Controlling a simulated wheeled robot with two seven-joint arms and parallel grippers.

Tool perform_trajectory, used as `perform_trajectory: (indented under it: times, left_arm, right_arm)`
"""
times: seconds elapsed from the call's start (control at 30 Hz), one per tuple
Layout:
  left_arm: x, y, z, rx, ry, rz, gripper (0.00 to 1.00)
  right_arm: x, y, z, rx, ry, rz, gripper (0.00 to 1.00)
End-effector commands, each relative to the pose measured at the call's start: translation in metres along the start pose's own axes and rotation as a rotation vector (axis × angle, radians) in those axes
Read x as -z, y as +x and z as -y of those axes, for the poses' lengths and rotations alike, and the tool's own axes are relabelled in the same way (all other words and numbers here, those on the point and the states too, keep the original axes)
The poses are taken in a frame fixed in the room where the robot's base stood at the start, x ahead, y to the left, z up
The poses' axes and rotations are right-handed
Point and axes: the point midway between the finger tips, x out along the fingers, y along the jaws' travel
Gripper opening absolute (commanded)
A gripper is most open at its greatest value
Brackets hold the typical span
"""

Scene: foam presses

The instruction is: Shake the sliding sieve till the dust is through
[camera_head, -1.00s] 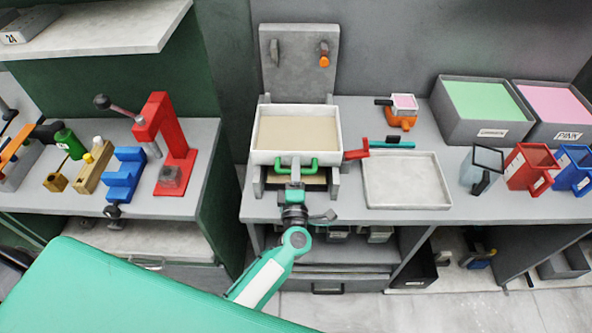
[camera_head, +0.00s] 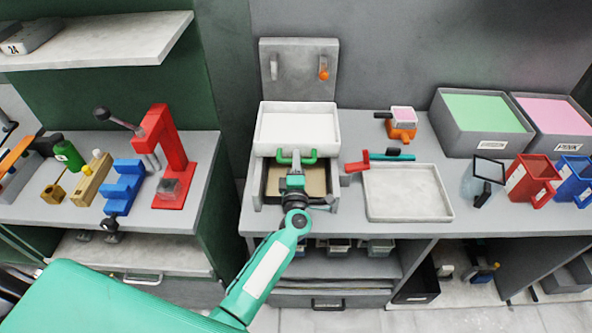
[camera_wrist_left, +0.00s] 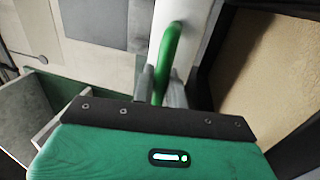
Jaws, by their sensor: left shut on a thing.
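The sliding sieve (camera_head: 329,127) is a white-rimmed tray on a grey frame, and its inside looks plain white with no tan dust showing. Its green handle (camera_head: 308,160) is on the front side. My left gripper (camera_head: 295,168) is shut on this handle, and the wrist view shows the green bar (camera_wrist_left: 171,50) between the fingers (camera_wrist_left: 160,85). Below and in front of the sieve, a dark-walled box holds a tan layer (camera_head: 315,181); it also shows in the wrist view (camera_wrist_left: 262,75). My right gripper is in no view.
A grey upright panel (camera_head: 298,68) with an orange-tipped peg stands behind the sieve. To the right lie a red-handled tool (camera_head: 360,163) and an empty pale tray (camera_head: 408,193). A red press (camera_head: 170,160) stands on the left bench.

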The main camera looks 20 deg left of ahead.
Motion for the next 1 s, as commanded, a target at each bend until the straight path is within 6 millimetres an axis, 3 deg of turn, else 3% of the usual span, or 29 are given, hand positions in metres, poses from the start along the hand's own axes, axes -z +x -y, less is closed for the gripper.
perform_trajectory:
  times: [0.23, 0.27, 0.33, 0.37, 0.73, 1.0]
  left_arm:
    - [0.001, 0.002, -0.002, -0.004, 0.000, 0.000, 0.00]
    - [0.001, 0.002, -0.002, -0.004, -0.001, 0.000, 0.18]
    - [0.001, 0.002, -0.002, -0.004, -0.001, -0.001, 0.32]
    - [0.001, 0.002, -0.002, -0.004, -0.001, -0.001, 0.33]
    - [0.000, -0.005, 0.000, -0.002, -0.001, 0.000, 0.33]
    - [0.000, -0.051, 0.003, 0.000, -0.002, 0.000, 0.33]
  right_arm:
    - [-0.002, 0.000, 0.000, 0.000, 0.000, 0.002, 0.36]
    - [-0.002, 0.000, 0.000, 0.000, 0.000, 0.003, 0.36]
    - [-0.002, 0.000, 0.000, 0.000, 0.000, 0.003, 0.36]
    - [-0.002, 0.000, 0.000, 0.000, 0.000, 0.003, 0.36]
    - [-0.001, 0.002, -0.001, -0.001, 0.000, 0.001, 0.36]
    - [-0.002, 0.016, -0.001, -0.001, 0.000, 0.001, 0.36]
